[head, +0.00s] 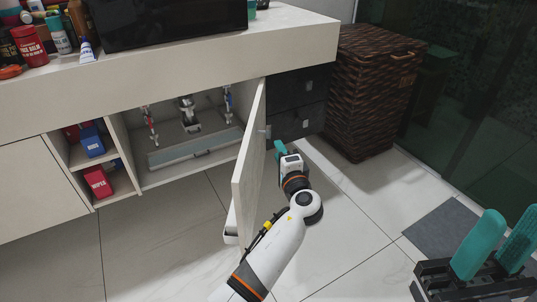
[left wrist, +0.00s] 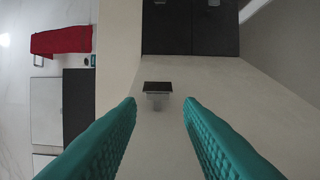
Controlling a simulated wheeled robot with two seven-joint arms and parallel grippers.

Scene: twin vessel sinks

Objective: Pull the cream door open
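The cream door (head: 248,160) stands swung well out from the cabinet in the head view, with the compartment to its left exposed. My left gripper (head: 280,149) is beside the door's right-hand face. In the left wrist view, its teal fingers (left wrist: 160,104) are wide apart with nothing between them. A pale cream surface (left wrist: 150,130), apparently the door, lies beyond them, with a small dark-topped fitting (left wrist: 157,88) just ahead of the fingertips. Contact with the door cannot be told. My right gripper (head: 504,230) is open and empty at the lower right, away from the door.
The open compartment (head: 188,135) holds pipes and valves. Shelves with blue (head: 92,142) and red boxes (head: 98,182) are left of it. Dark drawers (head: 298,105) and a woven hamper (head: 370,90) stand at right. A grey mat (head: 445,232) lies on the tiled floor.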

